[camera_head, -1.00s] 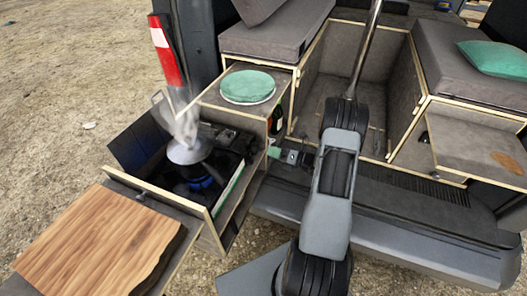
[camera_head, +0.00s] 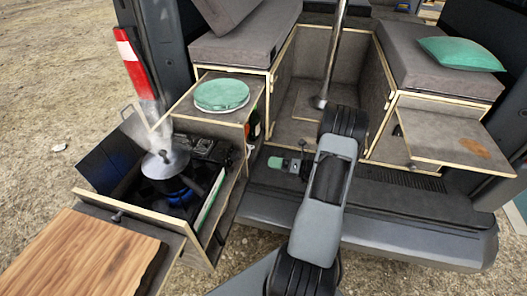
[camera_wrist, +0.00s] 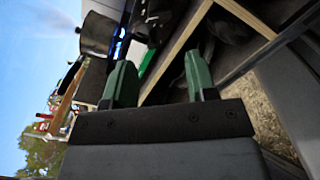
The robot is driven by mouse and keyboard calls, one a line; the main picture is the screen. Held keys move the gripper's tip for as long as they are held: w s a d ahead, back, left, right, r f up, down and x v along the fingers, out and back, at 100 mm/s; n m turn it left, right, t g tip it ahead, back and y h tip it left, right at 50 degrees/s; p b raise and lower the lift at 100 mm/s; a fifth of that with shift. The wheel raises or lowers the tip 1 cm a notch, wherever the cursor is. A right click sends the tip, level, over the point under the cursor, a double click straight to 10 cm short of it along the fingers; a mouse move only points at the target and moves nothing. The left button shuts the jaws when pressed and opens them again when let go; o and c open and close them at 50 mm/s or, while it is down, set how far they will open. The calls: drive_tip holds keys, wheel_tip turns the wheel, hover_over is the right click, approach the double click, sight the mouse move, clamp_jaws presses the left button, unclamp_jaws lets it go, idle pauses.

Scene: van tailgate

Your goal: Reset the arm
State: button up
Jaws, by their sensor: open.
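My gripper (camera_head: 277,162) is open and empty, its green fingers spread apart in the wrist view (camera_wrist: 160,82). In the head view it is small and partly hidden behind my arm, just right of the pulled-out kitchen drawer (camera_head: 150,218) and in front of the van's rear sill. My arm reaches from the bottom of the head view up towards the van. A steaming pot (camera_head: 165,163) stands on a stove with a blue flame in the drawer. The pot also shows at the upper left of the wrist view (camera_wrist: 97,35).
A wooden board (camera_head: 85,258) lies at the lower left. A green round lid-like thing (camera_head: 222,95) rests on the cabinet top. A dark bottle (camera_head: 254,127) is beside the cabinet. A hinged wooden panel (camera_head: 450,137) juts out at right. Gravel ground is open at left.

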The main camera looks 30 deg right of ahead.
drive_tip(key=s+a+r+n+g+h, duration=0.1)
drive_tip(key=s+a+n+g+h, duration=0.1)
drive_tip(key=s+a+n+g, duration=0.65)
drive_tip(key=s+a+n+g+h, duration=0.1)
drive_tip(key=n+g, duration=0.4)
drive_tip(key=n, duration=0.8)
drive_tip(key=s+a+r+n+t+h, duration=0.1)
drive_tip(key=a+r+n+h, duration=0.3)
drive_tip(key=r+n, duration=0.4)
drive_tip(key=s+a+r+n+t+h, duration=0.2)
drive_tip(key=a+r+n+h, duration=0.3)
drive_tip(key=r+n, duration=0.3)
drive_tip(key=shift+a+r+n+t, duration=0.2)
drive_tip(key=shift+a+n+t, duration=0.3)
drive_tip(key=shift+a, duration=0.35)
drive_tip(key=shift+s, duration=0.1)
